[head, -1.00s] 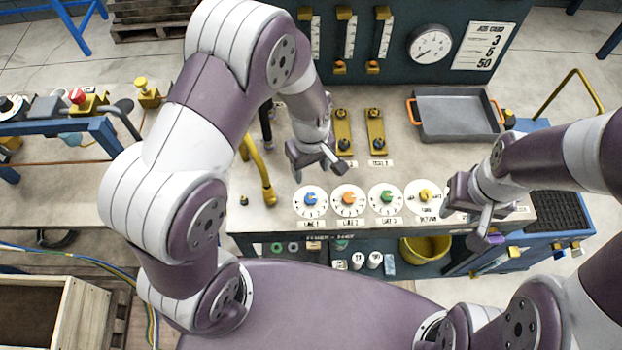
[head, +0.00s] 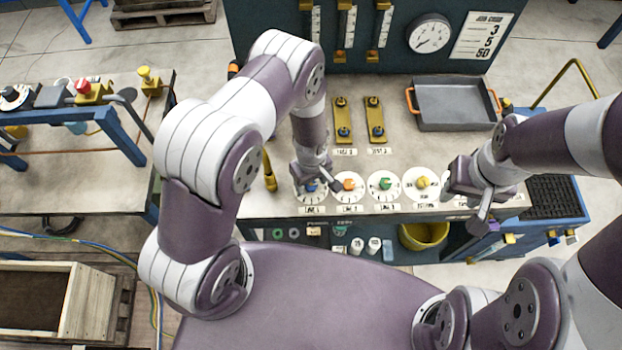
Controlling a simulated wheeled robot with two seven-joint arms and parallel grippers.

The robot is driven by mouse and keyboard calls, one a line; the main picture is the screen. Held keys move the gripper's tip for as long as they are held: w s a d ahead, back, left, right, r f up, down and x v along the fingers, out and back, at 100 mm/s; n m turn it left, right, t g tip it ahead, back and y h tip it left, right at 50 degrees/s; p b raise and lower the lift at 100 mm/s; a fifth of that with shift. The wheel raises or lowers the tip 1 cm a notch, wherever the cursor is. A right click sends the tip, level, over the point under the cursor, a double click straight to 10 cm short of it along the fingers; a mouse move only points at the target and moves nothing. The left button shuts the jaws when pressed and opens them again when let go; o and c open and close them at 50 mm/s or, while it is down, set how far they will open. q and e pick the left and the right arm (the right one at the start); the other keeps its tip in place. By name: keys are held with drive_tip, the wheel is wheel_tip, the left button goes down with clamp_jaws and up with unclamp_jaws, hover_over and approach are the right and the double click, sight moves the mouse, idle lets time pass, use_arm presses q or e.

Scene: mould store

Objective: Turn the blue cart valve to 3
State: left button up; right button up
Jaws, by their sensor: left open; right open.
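The blue valve knob (head: 311,186) sits on a white round dial, the leftmost in a row along the bench's front edge. My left gripper (head: 320,178) is open, right over this dial, and hides much of it. The knob's pointer and the numbers cannot be read, and I cannot tell whether the fingers touch the knob. My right gripper (head: 480,213) is open and empty over the right end of the row, apart from the blue valve.
Orange (head: 348,185), green (head: 385,184) and yellow (head: 422,182) knobs sit close to the right. A grey tray (head: 455,122) stands behind them. The gauge panel (head: 390,55) with a job card (head: 482,36) stands at the back. A yellow bucket (head: 424,236) is below.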

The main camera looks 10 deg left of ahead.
use_arm(q)
drive_tip(key=c, duration=1)
drive_tip(key=shift+c, duration=0.2)
drive_tip(key=shift+m, duration=0.4)
drive_tip(key=m+b, duration=0.1)
drive_tip(key=m, duration=0.1)
drive_tip(key=shift+m, duration=0.4)
drive_tip(key=m+b, duration=0.1)
drive_tip(key=m, duration=0.4)
drive_tip(key=shift+m, duration=0.3)
drive_tip(key=m+b, duration=0.1)
drive_tip(key=m, duration=0.3)
drive_tip(key=shift+w+r+m+b, duration=0.1)
drive_tip(key=shift+m+b, duration=0.2)
drive_tip(key=shift+m, duration=1.9)
